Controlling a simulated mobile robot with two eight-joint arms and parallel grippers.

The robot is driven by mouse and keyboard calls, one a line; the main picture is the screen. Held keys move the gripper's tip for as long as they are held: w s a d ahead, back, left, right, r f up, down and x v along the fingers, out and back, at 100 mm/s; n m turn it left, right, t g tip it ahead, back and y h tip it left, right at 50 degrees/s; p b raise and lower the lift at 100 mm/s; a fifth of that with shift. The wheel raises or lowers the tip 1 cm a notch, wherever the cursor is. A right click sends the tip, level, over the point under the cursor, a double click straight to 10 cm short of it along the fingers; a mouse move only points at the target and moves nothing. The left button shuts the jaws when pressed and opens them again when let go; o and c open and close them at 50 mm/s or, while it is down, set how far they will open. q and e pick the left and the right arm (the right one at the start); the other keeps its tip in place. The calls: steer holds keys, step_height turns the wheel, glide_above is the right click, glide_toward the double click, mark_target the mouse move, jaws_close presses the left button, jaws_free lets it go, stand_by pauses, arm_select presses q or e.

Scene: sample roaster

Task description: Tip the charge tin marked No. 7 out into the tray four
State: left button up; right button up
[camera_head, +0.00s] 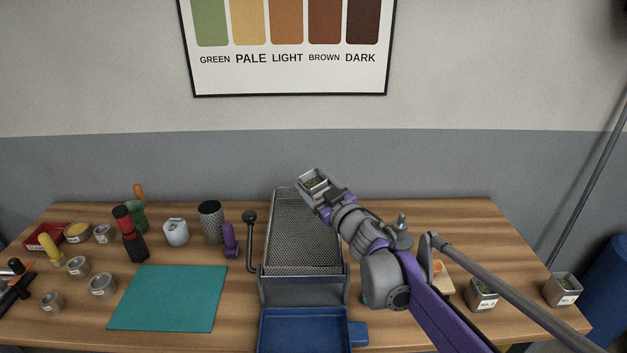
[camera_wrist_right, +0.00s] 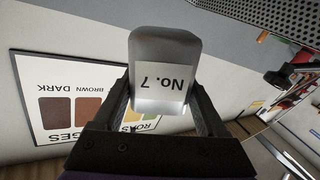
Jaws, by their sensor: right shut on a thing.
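My right gripper (camera_head: 320,191) is shut on a small metal tin (camera_head: 311,180). It holds the tin above the far end of a long perforated metal tray (camera_head: 303,235), apart from the wall behind. Greenish contents show in the tin's open top. In the right wrist view the same tin (camera_wrist_right: 165,52) sits between the gripper's fingers (camera_wrist_right: 160,108), and its white label reads "No. 7" upside down. No number is readable on the perforated tray.
A blue tray (camera_head: 302,332) stands in front of the perforated one. A black-knobbed lever (camera_head: 250,240) rises on its left. Two labelled tins (camera_head: 481,296) (camera_head: 562,290) stand at the right. A teal mat (camera_head: 168,298) and several small containers lie left.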

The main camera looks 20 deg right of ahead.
steer(key=shift+f+n, duration=0.7)
steer(key=n, duration=0.4)
steer(key=shift+f+p, duration=0.15)
steer(key=shift+p, duration=0.25)
steer(key=shift+f+n, duration=0.2)
steer(key=shift+n, duration=0.8)
steer(key=n, duration=0.1)
steer(key=f+n, duration=0.1)
steer(key=n, duration=0.2)
steer(key=shift+a+f+p, duration=0.25)
steer(key=shift+a+p, duration=0.1)
steer(key=n, duration=0.3)
steer(key=a+f+n, duration=0.1)
steer(key=shift+s+f+n+p, duration=0.1)
steer(key=shift+s+n+p, duration=0.05)
steer(key=shift+n+p, duration=0.2)
steer(key=shift+a+r+n+p, duration=0.15)
steer(key=shift+n+p, duration=0.15)
steer(key=shift+n, duration=0.25)
steer(key=shift+a+r+n+p, duration=0.1)
steer(key=shift+n+p, duration=0.15)
steer(key=shift+n, duration=0.25)
steer(key=shift+s+a+n+p, duration=0.1)
steer(key=shift+a+n+p, duration=0.1)
steer(key=shift+n, duration=0.3)
steer(key=shift+a+n+p, duration=0.1)
steer(key=shift+n+p, duration=0.1)
steer(key=shift+n, duration=0.3)
steer(key=shift+f, duration=0.1)
